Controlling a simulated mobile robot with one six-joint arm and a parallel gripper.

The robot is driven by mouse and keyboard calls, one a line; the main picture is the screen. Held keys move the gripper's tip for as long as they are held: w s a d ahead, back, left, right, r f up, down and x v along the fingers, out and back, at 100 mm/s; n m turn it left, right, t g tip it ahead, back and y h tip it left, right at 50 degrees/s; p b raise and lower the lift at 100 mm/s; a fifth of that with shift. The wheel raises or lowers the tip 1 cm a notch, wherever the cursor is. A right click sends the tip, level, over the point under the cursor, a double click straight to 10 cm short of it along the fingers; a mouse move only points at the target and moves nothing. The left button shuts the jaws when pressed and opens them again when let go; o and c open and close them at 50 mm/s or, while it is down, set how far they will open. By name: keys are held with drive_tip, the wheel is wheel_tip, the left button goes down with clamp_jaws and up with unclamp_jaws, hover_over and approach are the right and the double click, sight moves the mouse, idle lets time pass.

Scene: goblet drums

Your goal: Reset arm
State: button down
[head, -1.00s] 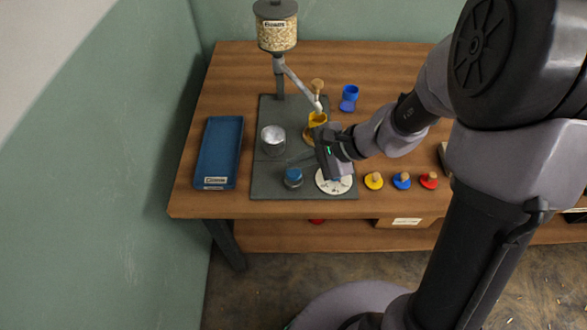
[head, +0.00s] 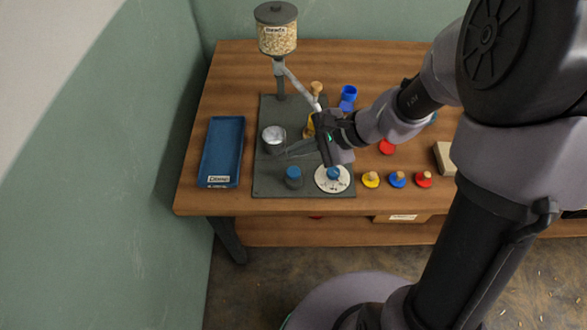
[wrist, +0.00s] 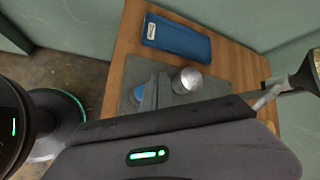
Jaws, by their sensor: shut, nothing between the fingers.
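My gripper (head: 289,152) is shut and empty above the dark board (head: 262,188), its fingers pointing left toward the metal cup (head: 273,141). In the wrist view the shut fingers (wrist: 155,88) show in front of the board, beside the metal cup (wrist: 187,80). My arm reaches in from the right and hides part of the table. A white dial (head: 324,186) with a blue knob on it lies just below my gripper in the head view. A blue-topped piece (head: 293,174) stands to its left.
A bead hopper (head: 277,38) with a slanted spout stands behind. A yellow goblet (head: 310,125) is mostly hidden by my gripper; a blue goblet (head: 348,94) stands behind. A blue tray (head: 221,150) is left. Yellow (head: 371,181), blue (head: 397,181) and red (head: 424,181) knobbed discs line the front.

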idle(0.3)
drive_tip(key=s+d+r+n+t+h, duration=0.1)
drive_tip(key=s+d+r+n+h, duration=0.2)
drive_tip(key=s+r, duration=0.4)
drive_tip(key=s+d+r+n+t+h, duration=0.1)
drive_tip(key=s+d+r+n+h, duration=0.2)
drive_tip(key=s+r, duration=0.4)
drive_tip(key=s+d+n, duration=0.1)
drive_tip(key=s+n, duration=0.1)
drive_tip(key=s, duration=0.1)
drive_tip(key=shift+d+n+t+h, duration=0.25)
drive_tip(key=shift+n+t+h, duration=0.05)
